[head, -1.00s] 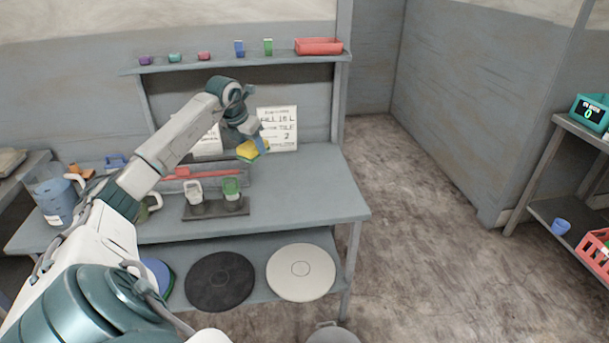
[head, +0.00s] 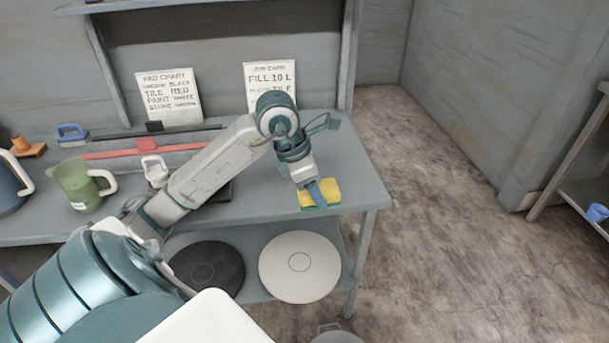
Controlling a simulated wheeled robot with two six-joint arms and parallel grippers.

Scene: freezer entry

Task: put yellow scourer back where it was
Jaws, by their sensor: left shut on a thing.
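The yellow scourer (head: 332,191), with a green underside, is at the right end of the grey bench top (head: 355,170), near its front edge. My left gripper (head: 318,196) points down onto it and is shut on it. The scourer looks to be at or just above the bench surface; I cannot tell whether it touches. Part of its top is hidden behind the gripper. My right gripper is not in view.
Two cards (head: 168,97) lean at the back. White disc (head: 300,267) and black disc (head: 208,268) lie on the lower shelf.

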